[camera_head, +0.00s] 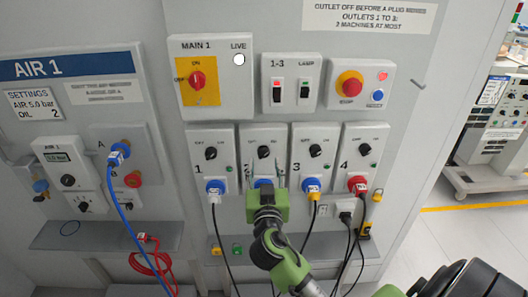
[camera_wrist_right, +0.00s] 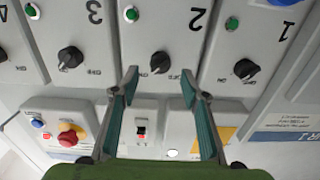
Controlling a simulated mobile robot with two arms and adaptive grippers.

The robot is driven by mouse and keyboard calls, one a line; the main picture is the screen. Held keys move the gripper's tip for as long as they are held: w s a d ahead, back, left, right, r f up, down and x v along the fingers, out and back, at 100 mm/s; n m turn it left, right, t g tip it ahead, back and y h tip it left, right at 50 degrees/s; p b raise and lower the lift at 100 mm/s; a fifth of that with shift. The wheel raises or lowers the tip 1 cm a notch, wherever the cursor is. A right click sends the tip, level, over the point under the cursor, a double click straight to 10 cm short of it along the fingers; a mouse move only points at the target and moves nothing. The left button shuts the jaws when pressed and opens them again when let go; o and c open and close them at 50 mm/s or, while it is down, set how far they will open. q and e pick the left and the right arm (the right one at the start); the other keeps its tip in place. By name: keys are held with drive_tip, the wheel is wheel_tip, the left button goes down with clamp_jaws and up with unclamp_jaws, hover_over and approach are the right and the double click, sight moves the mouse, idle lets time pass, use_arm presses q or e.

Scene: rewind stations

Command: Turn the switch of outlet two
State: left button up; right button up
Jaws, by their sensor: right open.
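The outlet two panel (camera_head: 251,139) is second from the left in the row of numbered outlets. Its black rotary switch (camera_head: 264,152) sits above its blue socket, which is mostly hidden by my right gripper (camera_head: 267,190). In the right wrist view, which is upside down, the same switch (camera_wrist_right: 160,62) shows upright on the panel between the two open fingertips of my right gripper (camera_wrist_right: 160,73). The fingers look apart from the switch on both sides; their exact distance from the panel I cannot tell. My left gripper is not in view.
Neighbouring outlets one (camera_head: 209,180), three (camera_head: 309,180) and four (camera_head: 354,180) have similar switches and plugged cables hanging below. Above are the main switch box (camera_head: 215,47), the 1-3 and lamp rocker box (camera_head: 291,60) and a red stop button (camera_head: 349,84).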

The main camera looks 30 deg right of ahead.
sight(264, 156)
drive_tip(key=shift+p+x, duration=0.5)
drive_tip(key=shift+x, duration=1.6)
drive_tip(key=c, duration=1.1)
